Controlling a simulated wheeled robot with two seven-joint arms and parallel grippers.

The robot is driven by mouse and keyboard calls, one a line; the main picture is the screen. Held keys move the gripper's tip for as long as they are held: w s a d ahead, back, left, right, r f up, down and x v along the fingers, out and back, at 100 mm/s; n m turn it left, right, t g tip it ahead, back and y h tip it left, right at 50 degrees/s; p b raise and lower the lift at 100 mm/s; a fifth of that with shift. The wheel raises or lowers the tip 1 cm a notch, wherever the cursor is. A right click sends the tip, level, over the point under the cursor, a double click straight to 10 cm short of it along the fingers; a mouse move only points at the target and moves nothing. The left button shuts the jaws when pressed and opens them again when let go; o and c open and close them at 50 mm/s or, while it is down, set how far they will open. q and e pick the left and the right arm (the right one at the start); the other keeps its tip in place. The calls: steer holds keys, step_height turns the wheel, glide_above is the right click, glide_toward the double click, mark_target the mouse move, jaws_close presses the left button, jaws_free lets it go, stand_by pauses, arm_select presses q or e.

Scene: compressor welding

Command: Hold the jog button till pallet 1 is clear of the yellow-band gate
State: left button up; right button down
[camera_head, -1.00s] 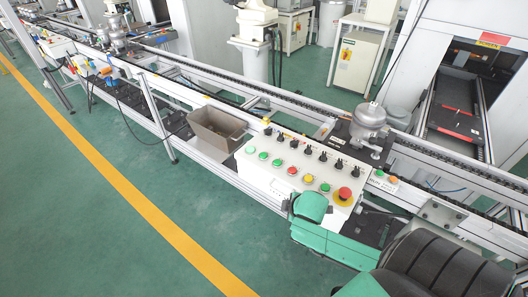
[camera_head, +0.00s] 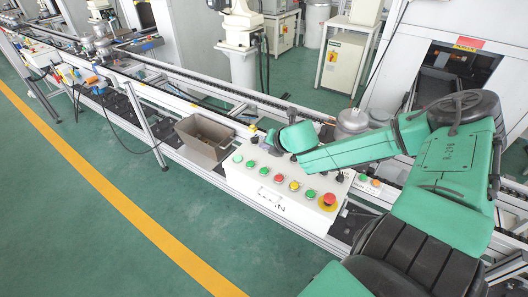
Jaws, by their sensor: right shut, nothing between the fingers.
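My right arm comes in from the right and reaches left over the white control box. My right gripper (camera_head: 268,143), small and dark, is shut and empty by the box's back edge; contact cannot be told. The box carries green (camera_head: 250,164), red (camera_head: 278,179), yellow (camera_head: 294,186) buttons and a red mushroom button (camera_head: 328,200). A small pair of buttons (camera_head: 368,180) sits on the rail to the right. Which one is the jog button cannot be read. A grey compressor (camera_head: 351,122) stands on the conveyor behind my arm, its pallet mostly hidden. The yellow-band gate is not clearly identifiable. My left gripper is out of view.
A grey-brown bin (camera_head: 204,141) stands left of the control box. The conveyor (camera_head: 190,80) runs to the far left, where another compressor (camera_head: 103,46) stands. A dark machine opening lies behind at right. The green floor at front left is clear.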

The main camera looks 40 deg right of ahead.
mark_target(265, 172)
steer(key=shift+f, duration=0.1)
step_height(265, 172, down, 9)
steer(key=b, duration=0.8)
steer(key=shift+b, duration=0.3)
stand_by(1.4)
steer(key=shift+f+b, duration=0.25)
steer(key=shift+b, duration=0.1)
